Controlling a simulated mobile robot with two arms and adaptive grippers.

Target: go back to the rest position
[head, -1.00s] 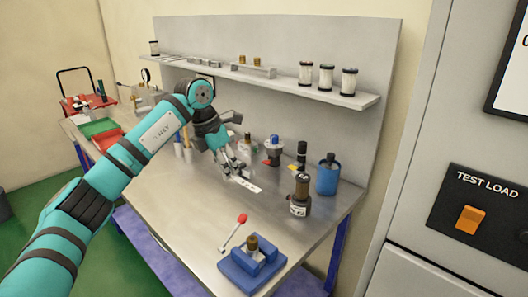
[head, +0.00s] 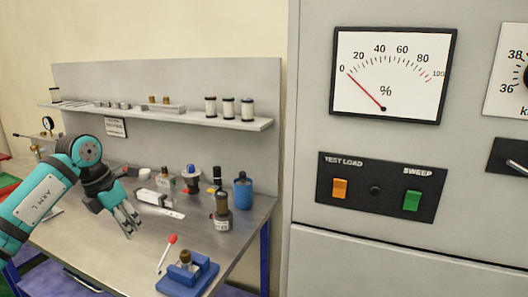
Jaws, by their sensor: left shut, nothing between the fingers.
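My left gripper (head: 131,224) is at the end of the teal arm that comes in from the left. It hangs over the left part of the metal workbench (head: 105,262), fingers pointing down, shut and empty. A white device with a dark end (head: 151,197) lies on the bench just right of the gripper, beside a flat light strip (head: 172,213). My right gripper is not in the head view.
A blue fixture with a red-knobbed lever (head: 186,277) sits at the bench's front. A dark bottle (head: 222,214) and a blue canister (head: 242,190) stand toward the right. A shelf (head: 200,122) runs behind. A grey cabinet with a gauge (head: 388,70) fills the right.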

